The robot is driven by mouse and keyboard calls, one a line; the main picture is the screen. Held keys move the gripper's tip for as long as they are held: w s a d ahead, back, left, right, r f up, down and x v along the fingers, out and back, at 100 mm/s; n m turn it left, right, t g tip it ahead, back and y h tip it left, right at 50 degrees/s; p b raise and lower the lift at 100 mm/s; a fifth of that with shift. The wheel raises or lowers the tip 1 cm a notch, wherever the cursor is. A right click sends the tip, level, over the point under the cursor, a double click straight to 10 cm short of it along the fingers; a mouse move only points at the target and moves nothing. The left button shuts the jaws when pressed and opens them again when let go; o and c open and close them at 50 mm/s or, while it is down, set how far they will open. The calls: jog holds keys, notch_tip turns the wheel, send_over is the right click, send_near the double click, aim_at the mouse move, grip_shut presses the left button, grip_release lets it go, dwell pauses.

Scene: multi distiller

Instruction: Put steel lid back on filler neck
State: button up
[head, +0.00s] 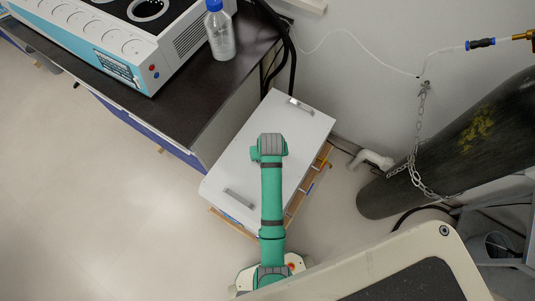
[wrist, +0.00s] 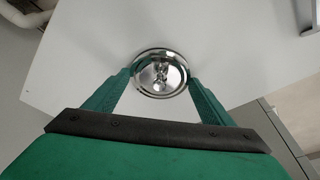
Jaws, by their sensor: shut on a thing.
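The steel lid (wrist: 160,68) is a round, shiny, mirror-like disc with a raised middle. It sits between the two green fingers of my gripper (wrist: 159,79) in the wrist view. The fingers are shut on its left and right sides. A white surface lies behind it; the gap to that surface cannot be told. In the head view my green arm reaches over a white cabinet, and the gripper and lid are hidden under the arm's end. I cannot pick out the filler neck in either view.
The white cabinet (head: 222,172) has metal handles. A dark bench (head: 185,120) at upper left carries a blue-and-white machine (head: 122,68) and a blue-capped bottle (head: 221,42). A chained dark gas cylinder (head: 455,150) stands at right. Open floor (head: 80,200) lies at left.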

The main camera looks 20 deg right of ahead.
jog(key=shift+f, duration=0.15)
jog(key=o, duration=1.3)
jog(key=v, duration=1)
jog(key=shift+r, duration=0.4)
jog(key=shift+a+f, duration=0.1)
